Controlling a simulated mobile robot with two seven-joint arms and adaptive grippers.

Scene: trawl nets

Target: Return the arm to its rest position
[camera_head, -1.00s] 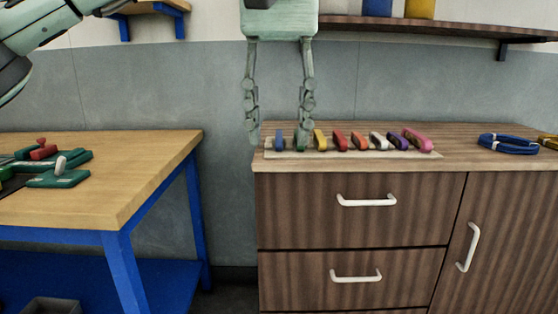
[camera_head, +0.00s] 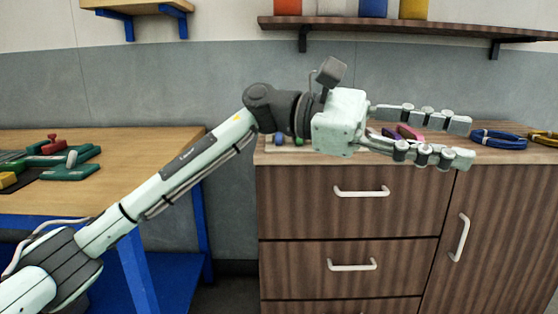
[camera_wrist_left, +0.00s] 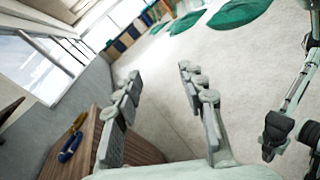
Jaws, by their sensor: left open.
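My left arm reaches in from the lower left of the head view. Its left gripper (camera_head: 461,142) is open and empty, pointing right in front of the cabinet top, with its two fingers apart. The left wrist view shows the same two spread fingers (camera_wrist_left: 165,84) with nothing between them. Part of my other arm (camera_wrist_left: 292,98) shows at the right edge of the left wrist view; I cannot make out its gripper.
A wooden cabinet (camera_head: 350,216) with drawers stands behind the gripper. Its row of coloured items is mostly hidden by the gripper. Blue rings (camera_head: 499,140) lie at right. A workbench (camera_head: 130,192) is at left, a wall shelf (camera_head: 400,27) above.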

